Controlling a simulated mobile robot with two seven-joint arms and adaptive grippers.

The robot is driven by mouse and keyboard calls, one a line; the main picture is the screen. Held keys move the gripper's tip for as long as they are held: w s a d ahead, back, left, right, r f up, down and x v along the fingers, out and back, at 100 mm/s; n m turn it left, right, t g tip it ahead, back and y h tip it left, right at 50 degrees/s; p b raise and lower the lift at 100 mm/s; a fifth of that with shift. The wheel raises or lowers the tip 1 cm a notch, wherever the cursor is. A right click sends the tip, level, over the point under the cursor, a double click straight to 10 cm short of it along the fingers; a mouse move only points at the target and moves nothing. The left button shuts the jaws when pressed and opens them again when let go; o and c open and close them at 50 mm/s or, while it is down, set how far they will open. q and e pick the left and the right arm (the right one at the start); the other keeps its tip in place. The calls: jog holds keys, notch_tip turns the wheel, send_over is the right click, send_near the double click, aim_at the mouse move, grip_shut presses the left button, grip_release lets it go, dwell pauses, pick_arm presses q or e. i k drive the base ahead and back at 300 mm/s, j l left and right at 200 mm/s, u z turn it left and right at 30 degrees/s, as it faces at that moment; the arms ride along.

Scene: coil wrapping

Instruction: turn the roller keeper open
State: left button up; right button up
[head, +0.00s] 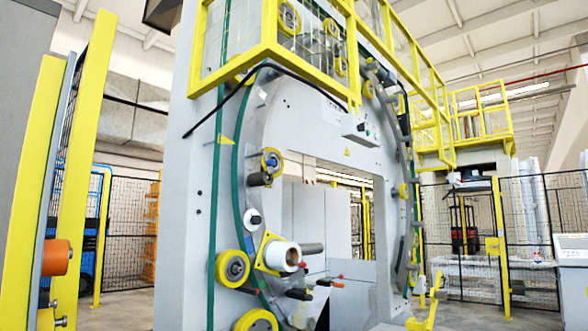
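The large grey wrapping machine (205,150) stands ahead with a ring around its opening. Below and right of the roll are dark handle-like parts (298,294) and small red-tipped levers (335,284). I cannot tell which of these is the roller keeper, or whether it is open. Neither of my grippers is in view.
Yellow rollers (233,268) sit left of the white roll. A yellow post (85,165) with an orange roller (56,257) stands at the left. A yellow railing (268,50) crosses above. Black mesh fencing (130,235) stands behind. A yellow bracket (428,305) stands lower right.

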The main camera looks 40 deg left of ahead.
aim_at(271, 163)
jog(key=i+l, duration=0.1)
jog(key=i, duration=2.9)
jog(key=i+u, duration=0.1)
jog(key=u, duration=0.35)
jog(key=i+u, duration=0.15)
jog(key=u, duration=0.3)
jog(key=i+u, duration=0.1)
jog(key=u, duration=0.3)
